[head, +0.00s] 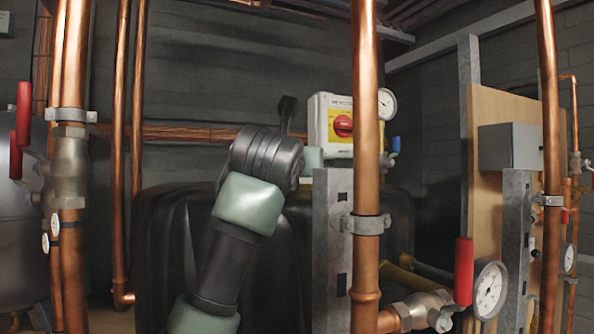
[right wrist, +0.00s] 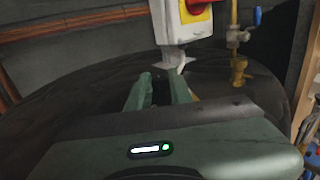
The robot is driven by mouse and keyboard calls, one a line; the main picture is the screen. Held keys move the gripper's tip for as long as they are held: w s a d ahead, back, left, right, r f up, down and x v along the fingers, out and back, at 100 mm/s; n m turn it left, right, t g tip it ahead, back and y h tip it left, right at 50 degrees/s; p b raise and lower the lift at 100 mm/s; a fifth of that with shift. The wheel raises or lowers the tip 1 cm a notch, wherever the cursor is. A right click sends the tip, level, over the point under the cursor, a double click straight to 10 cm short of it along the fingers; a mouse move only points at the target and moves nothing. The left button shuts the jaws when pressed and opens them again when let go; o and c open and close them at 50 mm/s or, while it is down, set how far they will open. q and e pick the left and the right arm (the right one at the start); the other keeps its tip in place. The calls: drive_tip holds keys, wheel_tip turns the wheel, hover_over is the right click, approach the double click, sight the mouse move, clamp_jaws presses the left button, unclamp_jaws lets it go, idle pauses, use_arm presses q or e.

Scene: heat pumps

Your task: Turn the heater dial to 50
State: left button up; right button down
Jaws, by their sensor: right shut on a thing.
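A pale control box (head: 328,127) with a yellow plate and a red round dial (head: 343,126) stands behind the copper pipe. The red dial shows cut off at the top of the right wrist view (right wrist: 200,4). No number on it is readable. My right gripper (right wrist: 160,88) is below the red dial, with its green fingers pointing at the box's underside. Its tips are closed around a pale grey piece (right wrist: 176,60) under the box, partly hidden by the fingers. In the head view, my dark wrist and a pipe hide most of that gripper. My left gripper is not in view.
A thick copper pipe (head: 365,200) stands just right of my right arm. A red-handled valve (head: 464,270) and a round gauge (head: 490,289) are at lower right. A dark rounded tank (head: 165,250) lies behind my arm. A small gauge (head: 387,104) sits beside the box.

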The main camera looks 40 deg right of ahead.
idle(0.3)
drive_tip(key=c, duration=1.3)
unclamp_jaws()
drive_tip(key=shift+w, duration=0.1)
drive_tip(key=shift+r, duration=0.45)
wheel_tip(320, 180, up, 19)
drive_tip(key=shift+p, duration=0.55)
